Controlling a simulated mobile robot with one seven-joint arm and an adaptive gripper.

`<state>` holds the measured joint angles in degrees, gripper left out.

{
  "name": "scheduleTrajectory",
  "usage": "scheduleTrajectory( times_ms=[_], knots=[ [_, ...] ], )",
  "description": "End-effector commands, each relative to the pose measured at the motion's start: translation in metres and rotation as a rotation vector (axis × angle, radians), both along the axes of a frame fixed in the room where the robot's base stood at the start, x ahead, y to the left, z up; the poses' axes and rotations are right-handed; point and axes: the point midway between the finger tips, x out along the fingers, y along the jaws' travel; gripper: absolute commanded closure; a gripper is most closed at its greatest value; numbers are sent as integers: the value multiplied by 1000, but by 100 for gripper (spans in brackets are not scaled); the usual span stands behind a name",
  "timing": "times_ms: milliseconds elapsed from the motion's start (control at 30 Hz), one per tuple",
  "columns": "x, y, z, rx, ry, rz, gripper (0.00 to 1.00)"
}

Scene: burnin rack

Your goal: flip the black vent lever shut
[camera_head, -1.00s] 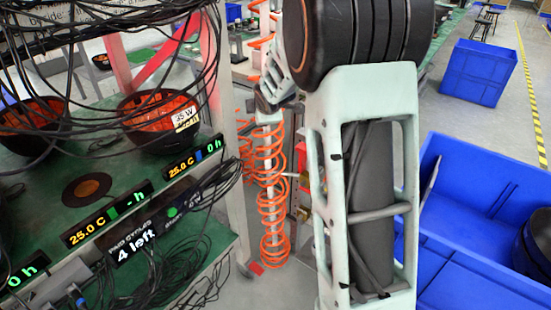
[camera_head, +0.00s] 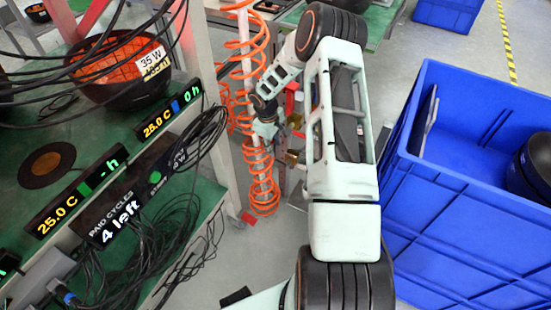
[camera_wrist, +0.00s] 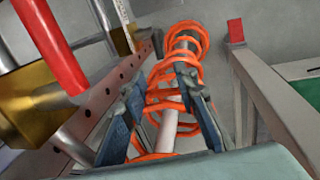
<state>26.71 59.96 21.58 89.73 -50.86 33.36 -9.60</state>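I cannot pick out the black vent lever in either view. My gripper (camera_wrist: 165,108) shows two blue-grey fingers spread apart in the wrist view, with nothing held between them. Beyond and between them runs an orange coiled hose (camera_wrist: 163,78) around a pale upright pole; I cannot tell if they touch. A red handle (camera_wrist: 52,48) and brass-coloured fittings (camera_wrist: 28,98) are left of the fingers. In the head view my gripper (camera_head: 264,132) is small, beside the coiled hose (camera_head: 240,75). My arm hides part of the fittings there.
A green-topped rack (camera_head: 70,150) with cables, an orange-lined bowl (camera_head: 118,75) and lit displays stands at the left. A large blue bin (camera_head: 455,190) stands close to the right of my arm. A grey upright (camera_wrist: 275,105) is at the right in the wrist view.

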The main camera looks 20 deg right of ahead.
Motion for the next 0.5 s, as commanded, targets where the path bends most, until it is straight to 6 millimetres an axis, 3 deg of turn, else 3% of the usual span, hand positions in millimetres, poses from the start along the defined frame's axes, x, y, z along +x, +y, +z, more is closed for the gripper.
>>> scheduleTrajectory(
  times_ms=[300, 500],
  knots=[
    [6, -9, -61, 2, 1, -1, 73],
    [10, -13, -88, 2, -1, 1, 73]
  ],
)
